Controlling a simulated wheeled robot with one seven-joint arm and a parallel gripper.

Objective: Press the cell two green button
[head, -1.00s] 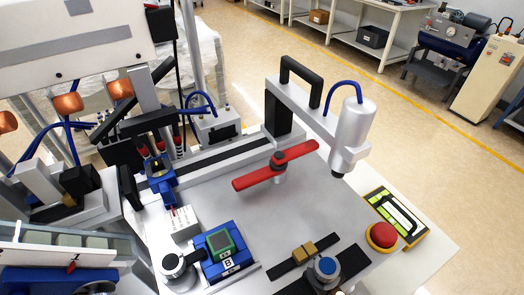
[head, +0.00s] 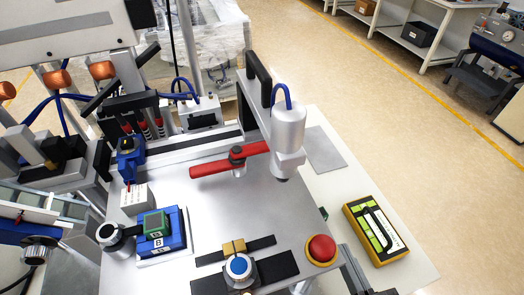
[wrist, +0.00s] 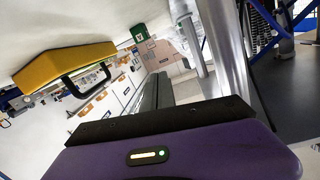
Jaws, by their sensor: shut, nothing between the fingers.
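I cannot make out a green button for cell two in either view. In the head view, a small green-framed block (head: 155,222) sits on a blue base marked B (head: 162,240), at the left of a grey machine plate (head: 225,205). A red mushroom button (head: 321,249) stands at the plate's right front corner. A blue-topped round knob (head: 238,267) is at the front. My gripper (wrist: 160,80) shows in the wrist view as dark, closed fingers beyond a purple housing, with nothing seen between them. Its place relative to any button is unclear.
A yellow box with green and black panels (head: 376,230) lies on the white table right of the red button. A red bar (head: 215,168) and a silver cylinder (head: 289,135) stand over the plate. The wrist view shows a yellow body (wrist: 60,72).

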